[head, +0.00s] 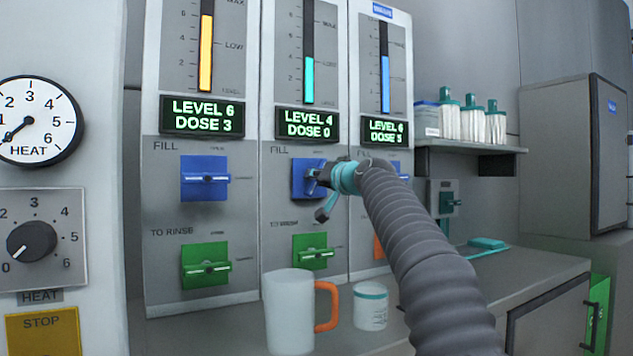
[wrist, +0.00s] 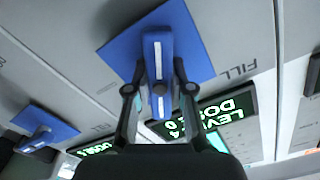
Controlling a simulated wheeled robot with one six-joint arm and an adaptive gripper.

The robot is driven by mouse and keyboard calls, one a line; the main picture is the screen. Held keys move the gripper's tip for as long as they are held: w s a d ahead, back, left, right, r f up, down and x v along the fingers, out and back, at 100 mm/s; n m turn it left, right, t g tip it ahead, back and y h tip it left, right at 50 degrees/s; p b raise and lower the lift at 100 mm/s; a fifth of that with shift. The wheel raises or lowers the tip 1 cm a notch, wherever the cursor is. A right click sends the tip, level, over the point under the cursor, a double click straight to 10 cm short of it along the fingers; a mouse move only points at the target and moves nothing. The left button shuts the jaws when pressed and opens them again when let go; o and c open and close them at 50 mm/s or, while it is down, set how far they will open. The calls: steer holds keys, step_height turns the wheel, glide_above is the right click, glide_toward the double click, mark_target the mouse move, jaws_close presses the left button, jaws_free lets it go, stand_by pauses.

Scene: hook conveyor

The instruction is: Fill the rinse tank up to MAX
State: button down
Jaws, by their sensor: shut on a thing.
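My gripper (head: 325,180) is at the middle panel's blue FILL valve (head: 303,178). In the wrist view my gripper (wrist: 159,90) is shut on the bar-shaped FILL handle (wrist: 158,55), one finger on each side. The gripper hides part of the valve in the head view.
The left display (head: 202,115) reads LEVEL 6 DOSE 3; the right display (head: 385,132) is small and partly unclear. Green valves (head: 205,265) sit below. A white mug (head: 290,310) with an orange handle and a small white cup (head: 370,305) stand on the counter in front.

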steer(key=shift+n, duration=0.3)
steer(key=c, duration=1)
jaws_free()
steer(key=v, duration=1.2)
